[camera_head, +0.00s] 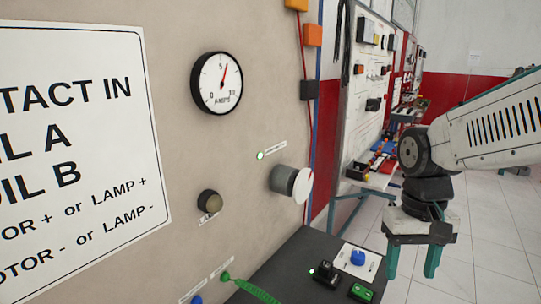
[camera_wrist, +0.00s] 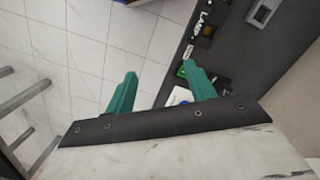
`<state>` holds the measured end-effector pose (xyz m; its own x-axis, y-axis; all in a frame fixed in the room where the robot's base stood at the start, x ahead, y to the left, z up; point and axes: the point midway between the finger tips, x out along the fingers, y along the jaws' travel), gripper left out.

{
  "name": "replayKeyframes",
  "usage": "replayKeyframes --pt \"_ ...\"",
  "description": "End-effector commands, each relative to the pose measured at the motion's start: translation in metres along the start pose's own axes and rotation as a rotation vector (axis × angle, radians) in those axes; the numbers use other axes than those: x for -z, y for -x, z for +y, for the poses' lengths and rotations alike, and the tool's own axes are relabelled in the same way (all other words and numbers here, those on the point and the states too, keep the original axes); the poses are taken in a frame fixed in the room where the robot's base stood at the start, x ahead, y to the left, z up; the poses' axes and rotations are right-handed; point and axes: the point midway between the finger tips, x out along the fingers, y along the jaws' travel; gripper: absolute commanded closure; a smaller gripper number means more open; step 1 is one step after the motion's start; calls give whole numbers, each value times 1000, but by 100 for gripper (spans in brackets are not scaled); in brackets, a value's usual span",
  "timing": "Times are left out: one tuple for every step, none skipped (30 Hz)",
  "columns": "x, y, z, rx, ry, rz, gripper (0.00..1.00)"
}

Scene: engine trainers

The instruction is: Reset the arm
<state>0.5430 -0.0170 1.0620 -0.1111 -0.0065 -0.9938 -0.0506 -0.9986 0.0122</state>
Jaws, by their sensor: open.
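My arm (camera_head: 490,130) reaches in from the right in the head view. It ends in my gripper (camera_head: 412,260), whose two teal fingers point down, apart and empty, to the right of the dark bench shelf. In the wrist view my gripper (camera_wrist: 160,85) shows its two teal fingers spread, with white floor tiles and the shelf edge beyond them. Nothing is between the fingers.
A beige panel on the left carries an ammeter (camera_head: 217,83), a grey knob (camera_head: 291,184) and a sign (camera_head: 70,140). The dark shelf (camera_head: 295,255) bears a blue knob (camera_head: 357,257) and a black switch (camera_head: 325,274). Tiled floor (camera_head: 490,230) lies open at right.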

Motion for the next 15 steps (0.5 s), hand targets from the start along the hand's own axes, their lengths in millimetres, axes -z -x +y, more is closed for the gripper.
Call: replayKeyframes --pt "-21 5 4 2 17 19 45" --pt "-32 6 5 2 26 25 45" --pt "-47 8 8 3 39 37 45" --pt "-57 9 9 4 46 47 45" --pt "-67 10 11 4 53 56 45" --pt "-79 10 12 4 60 70 45" --pt "-87 11 13 5 63 83 45" --pt "-94 11 14 5 65 96 45" --pt "-103 11 16 6 66 114 45" --pt "-108 11 16 6 64 127 45" --pt "-113 12 17 7 62 140 45" --pt "-118 13 18 7 59 159 45" --pt "-120 14 18 8 57 172 45" --pt "-122 15 19 8 55 185 45" --pt "-124 17 19 8 54 198 45"
